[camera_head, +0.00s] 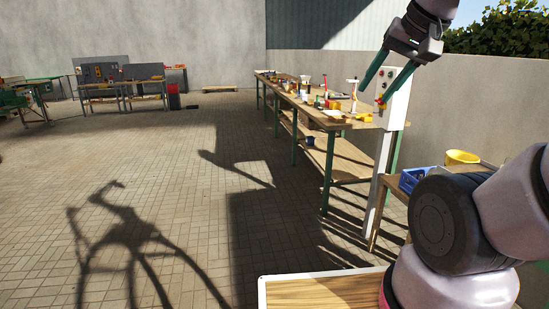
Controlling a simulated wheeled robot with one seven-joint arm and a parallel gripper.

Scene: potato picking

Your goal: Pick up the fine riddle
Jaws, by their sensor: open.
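My gripper (383,87) is at the upper right, raised in the air, with its two dark green fingers spread apart and nothing between them. It is in front of a white control panel in the picture. I cannot make out the fine riddle in this view. Small items on the long workbench (345,180) are too far and small to tell apart.
The long workbench runs back along the right wall. A nearer table holds a blue bin (413,179) and a yellow bucket (461,158). Benches with grey boards (101,72) stand far left. The paved floor at left is open.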

